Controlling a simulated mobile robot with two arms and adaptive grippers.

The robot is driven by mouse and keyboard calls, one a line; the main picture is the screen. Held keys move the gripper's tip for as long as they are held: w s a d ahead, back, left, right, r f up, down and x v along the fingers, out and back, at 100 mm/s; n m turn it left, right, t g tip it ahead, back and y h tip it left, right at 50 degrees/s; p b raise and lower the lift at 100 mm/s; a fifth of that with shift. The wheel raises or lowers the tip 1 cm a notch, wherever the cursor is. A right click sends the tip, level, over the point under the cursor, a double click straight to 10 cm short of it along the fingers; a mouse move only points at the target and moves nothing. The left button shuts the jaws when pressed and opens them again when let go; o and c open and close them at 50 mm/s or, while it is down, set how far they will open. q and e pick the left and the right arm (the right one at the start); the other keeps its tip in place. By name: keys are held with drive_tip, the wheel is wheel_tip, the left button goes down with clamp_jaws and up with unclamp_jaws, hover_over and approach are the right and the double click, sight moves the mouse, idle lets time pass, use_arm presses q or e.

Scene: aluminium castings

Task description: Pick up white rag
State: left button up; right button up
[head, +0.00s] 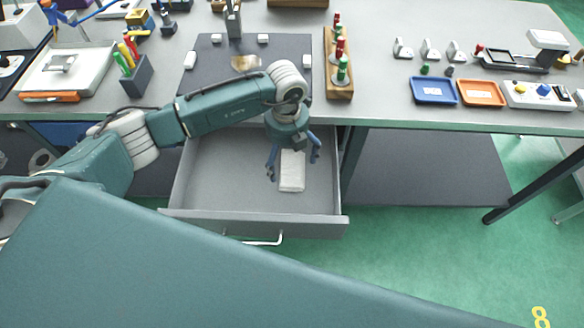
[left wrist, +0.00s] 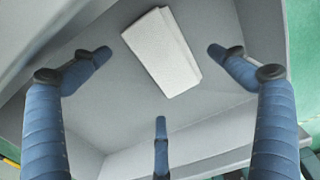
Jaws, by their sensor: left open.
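A folded white rag (head: 292,178) lies flat in the open grey drawer (head: 225,170) under the workbench. It also shows in the left wrist view (left wrist: 162,52), lying on the drawer floor beyond the fingertips. My left gripper (head: 294,165) points down into the drawer above the rag. Its blue fingers are spread wide, with the rag between and beyond them in the left wrist view (left wrist: 160,75). The gripper is empty, and no finger visibly touches the rag. My right gripper is not in view.
The drawer's front wall (head: 250,222) and side walls surround the rag. The bench top (head: 385,90) above carries a dark mat (head: 210,75), a wooden rack (head: 340,75) of bottles, a blue tray (head: 433,91) and an orange tray (head: 481,93). The drawer floor around the rag is bare.

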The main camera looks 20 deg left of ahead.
sight(287, 168)
use_arm(q)
drive_tip(key=shift+a+f+p, duration=0.15)
drive_tip(key=shift+f+p, duration=0.2)
drive_tip(key=shift+f, duration=1.75)
drive_tip(key=c, duration=1.1)
drive_tip(key=shift+c, duration=0.2)
